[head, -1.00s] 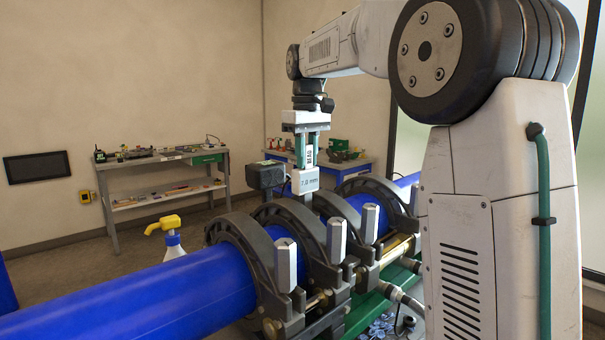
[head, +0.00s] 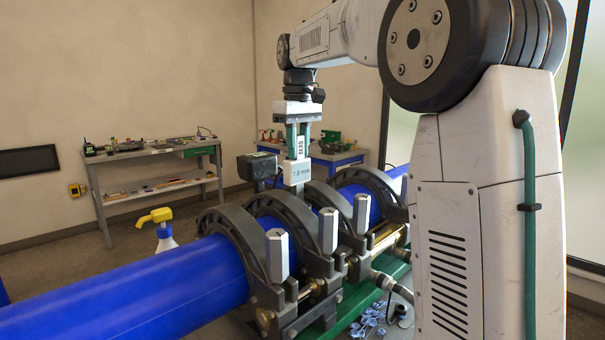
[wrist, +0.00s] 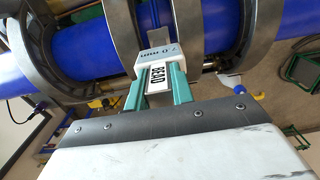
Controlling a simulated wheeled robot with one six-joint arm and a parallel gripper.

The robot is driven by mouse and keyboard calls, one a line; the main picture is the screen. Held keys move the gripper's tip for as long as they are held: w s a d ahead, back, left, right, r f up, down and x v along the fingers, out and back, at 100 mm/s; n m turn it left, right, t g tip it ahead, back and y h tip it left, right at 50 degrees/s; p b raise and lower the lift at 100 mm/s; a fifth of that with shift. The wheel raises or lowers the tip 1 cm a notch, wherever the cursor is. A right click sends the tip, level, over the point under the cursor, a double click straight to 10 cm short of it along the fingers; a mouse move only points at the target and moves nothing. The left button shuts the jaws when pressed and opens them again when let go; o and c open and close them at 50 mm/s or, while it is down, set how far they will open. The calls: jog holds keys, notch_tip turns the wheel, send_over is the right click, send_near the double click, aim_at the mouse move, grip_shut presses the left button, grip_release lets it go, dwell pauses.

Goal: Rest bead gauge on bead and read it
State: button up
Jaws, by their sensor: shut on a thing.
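My gripper (head: 298,138) is shut on the bead gauge (head: 296,171), a pale block with a "BEAD" label and "7.0 mm" on its front. The gauge hangs upright below the jaws, its lower end reaching down between the dark clamp rings. In the wrist view, the gauge (wrist: 157,62) sits between the green fingers (wrist: 157,86), over the blue pipe. The blue pipe (head: 140,290) runs through the clamps (head: 245,240). The bead and the gauge's foot are hidden behind the clamp rings in the head view, so I cannot tell whether they touch.
A spray bottle with a yellow head (head: 158,222) stands behind the pipe. A dark box (head: 257,166) is close to the left of the gauge. Upright clamp nuts (head: 328,230) stand in front. Blue shavings (head: 366,325) lie below. Workbenches (head: 150,175) are at the back.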

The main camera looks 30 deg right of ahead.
jog(key=shift+r, duration=3.6)
